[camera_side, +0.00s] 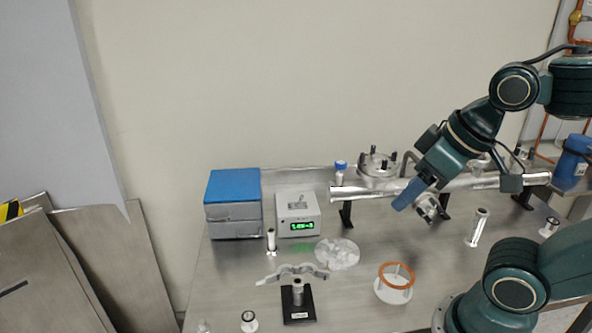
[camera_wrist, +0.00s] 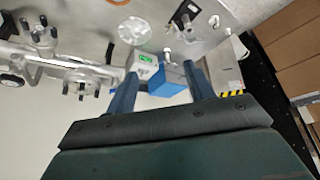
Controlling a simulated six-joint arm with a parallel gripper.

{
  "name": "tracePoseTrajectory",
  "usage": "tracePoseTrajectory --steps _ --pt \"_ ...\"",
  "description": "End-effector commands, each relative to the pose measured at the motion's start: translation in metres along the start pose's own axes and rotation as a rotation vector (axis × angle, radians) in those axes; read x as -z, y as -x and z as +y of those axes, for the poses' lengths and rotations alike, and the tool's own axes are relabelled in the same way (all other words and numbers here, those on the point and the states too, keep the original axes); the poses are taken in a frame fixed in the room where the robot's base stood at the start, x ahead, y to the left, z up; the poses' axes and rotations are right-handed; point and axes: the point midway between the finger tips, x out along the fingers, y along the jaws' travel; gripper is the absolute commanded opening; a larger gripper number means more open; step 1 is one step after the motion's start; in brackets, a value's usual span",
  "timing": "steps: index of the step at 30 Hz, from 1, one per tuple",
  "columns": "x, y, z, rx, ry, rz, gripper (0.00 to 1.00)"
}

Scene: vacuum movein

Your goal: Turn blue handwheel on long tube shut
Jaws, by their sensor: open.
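The long metal tube (camera_side: 365,190) runs level across the bench on black stands in the side view. A blue handwheel (camera_side: 341,165) tops a small upright valve by the tube's left end; its turned position cannot be told. My gripper (camera_side: 404,202) is open and empty, pointing down-left in front of the tube, to the right of the handwheel and apart from it. In the wrist view, the two dark fingers of my gripper (camera_wrist: 160,70) stand apart with nothing between them up close. The tube (camera_wrist: 75,68) shows at left there; I cannot pick out the handwheel surely.
A flange with several upright studs (camera_side: 378,163) stands on the tube between handwheel and gripper. A blue-topped box (camera_side: 233,188) and a gauge unit (camera_side: 297,212) stand left. A copper-coloured ring (camera_side: 396,270), a black-based stand (camera_side: 298,305) and small posts occupy the bench front.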

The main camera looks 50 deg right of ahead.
Motion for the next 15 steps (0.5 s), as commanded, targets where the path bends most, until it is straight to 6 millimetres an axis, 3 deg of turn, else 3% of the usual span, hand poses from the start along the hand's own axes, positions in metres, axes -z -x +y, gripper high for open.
tracePoseTrajectory --steps 8,15 --pt "0.018 0.004 0.005 -0.011 0.051 -0.028 0.53" --pt "0.061 0.008 0.020 -0.025 0.180 -0.095 0.53"
